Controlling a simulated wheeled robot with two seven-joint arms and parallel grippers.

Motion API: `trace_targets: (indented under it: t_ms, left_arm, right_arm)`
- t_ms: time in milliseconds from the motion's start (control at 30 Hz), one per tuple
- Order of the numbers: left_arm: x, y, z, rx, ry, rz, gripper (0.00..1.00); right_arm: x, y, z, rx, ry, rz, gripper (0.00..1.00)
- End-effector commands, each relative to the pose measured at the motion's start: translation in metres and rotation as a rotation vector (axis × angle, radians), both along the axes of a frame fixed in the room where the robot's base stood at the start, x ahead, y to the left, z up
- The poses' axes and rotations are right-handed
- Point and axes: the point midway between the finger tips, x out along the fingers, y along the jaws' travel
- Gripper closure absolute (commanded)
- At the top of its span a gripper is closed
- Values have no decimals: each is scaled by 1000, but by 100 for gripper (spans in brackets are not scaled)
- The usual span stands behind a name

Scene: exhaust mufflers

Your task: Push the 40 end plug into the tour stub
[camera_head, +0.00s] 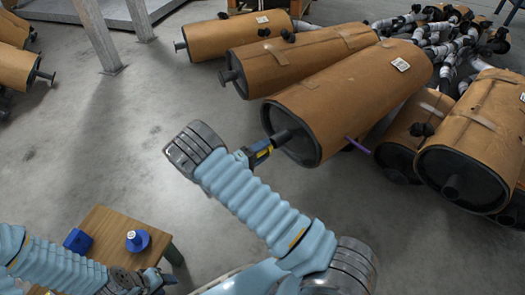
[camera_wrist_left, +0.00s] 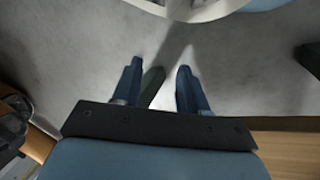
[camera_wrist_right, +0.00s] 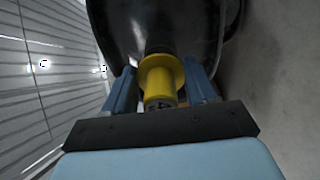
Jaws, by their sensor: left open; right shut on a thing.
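The wrapped brown muffler (camera_head: 345,95) in the middle has a black end face with a short dark stub (camera_head: 281,138). My right gripper (camera_head: 262,151) is shut on the yellow 40 end plug (camera_wrist_right: 160,80), at that stub. In the right wrist view the plug sits between both fingers, its flange facing the black muffler end (camera_wrist_right: 120,25). The plug's front lines up with the dark stub; I cannot tell how deep it sits. My left gripper (camera_head: 160,281) is low at the wooden table's right edge; in the left wrist view (camera_wrist_left: 158,85) it is open and empty.
The small wooden table (camera_head: 105,220) at lower left bears a blue flanged plug (camera_head: 137,240) and a blue block (camera_head: 77,240). Other mufflers (camera_head: 235,35) lie behind and at right (camera_head: 480,130). A purple rod (camera_head: 358,146) juts from the middle muffler's side. Floor between is clear.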

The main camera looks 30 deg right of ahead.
Motion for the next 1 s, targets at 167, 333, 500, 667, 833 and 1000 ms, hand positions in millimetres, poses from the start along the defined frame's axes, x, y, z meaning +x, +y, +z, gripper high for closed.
trace_targets:
  t_ms: [167,333,500,667,833,1000]
  left_arm:
    - [0,0,-3,0,0,0,57]
    - [0,0,-4,0,0,0,57]
    - [0,0,-4,0,0,0,57]
    - [0,0,-4,0,0,0,57]
    - [0,0,-7,0,0,0,57]
    - [0,0,-7,0,0,0,57]
  right_arm:
    - [0,0,-1,-1,0,0,74]
    - [0,0,0,-1,0,0,74]
    - [0,0,0,-1,0,0,74]
    - [0,0,0,-1,0,0,74]
    - [0,0,-1,-1,0,0,74]
    - [0,0,0,-1,0,-1,74]
